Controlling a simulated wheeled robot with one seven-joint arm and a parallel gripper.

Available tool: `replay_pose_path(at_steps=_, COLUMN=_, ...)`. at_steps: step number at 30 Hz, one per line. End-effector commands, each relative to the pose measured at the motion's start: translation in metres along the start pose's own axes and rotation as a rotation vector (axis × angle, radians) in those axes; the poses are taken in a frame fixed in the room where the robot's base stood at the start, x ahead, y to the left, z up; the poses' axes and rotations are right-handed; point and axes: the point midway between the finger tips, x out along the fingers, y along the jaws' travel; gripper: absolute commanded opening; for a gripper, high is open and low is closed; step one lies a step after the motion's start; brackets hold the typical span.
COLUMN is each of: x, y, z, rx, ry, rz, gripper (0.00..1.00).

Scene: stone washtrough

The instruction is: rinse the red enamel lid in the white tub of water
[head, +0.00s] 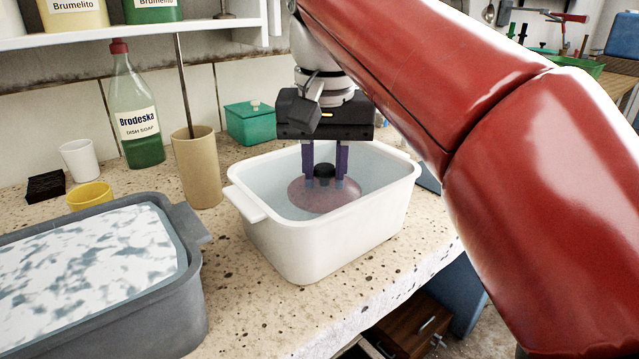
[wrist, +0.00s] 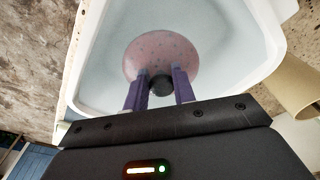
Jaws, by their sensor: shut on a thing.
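The white tub (head: 318,237) stands on the speckled stone counter and holds clear water. My gripper (head: 324,180) reaches down into it, shut on the dark knob of the lid (head: 325,198). The lid looks round and pinkish red, seen through the water, and lies below the tub's rim. Whether it touches the tub floor I cannot tell. In the wrist view my purple fingers (wrist: 160,88) sit on either side of the black knob, with the speckled pink lid (wrist: 158,55) beyond, inside the tub (wrist: 225,50).
A grey basin of foamy water (head: 192,262) stands at the front left. Behind are a tan cup (head: 197,170) with a rod, a soap bottle (head: 136,115), a yellow cup (head: 89,195), a white cup (head: 79,160) and a green box (head: 249,122). The counter's front edge is near the tub.

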Motion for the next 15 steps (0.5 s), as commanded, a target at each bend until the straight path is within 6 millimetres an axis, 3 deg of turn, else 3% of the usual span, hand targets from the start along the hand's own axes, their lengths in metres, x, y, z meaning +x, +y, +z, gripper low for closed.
replay_pose_path(at_steps=5, x=-0.002, y=0.0, z=0.0, rx=0.0, ry=0.0, rz=0.0, gripper=0.02)
replay_pose_path(at_steps=15, x=-0.029, y=0.0, z=-0.003, rx=0.0, ry=0.0, rz=0.0, gripper=0.02)
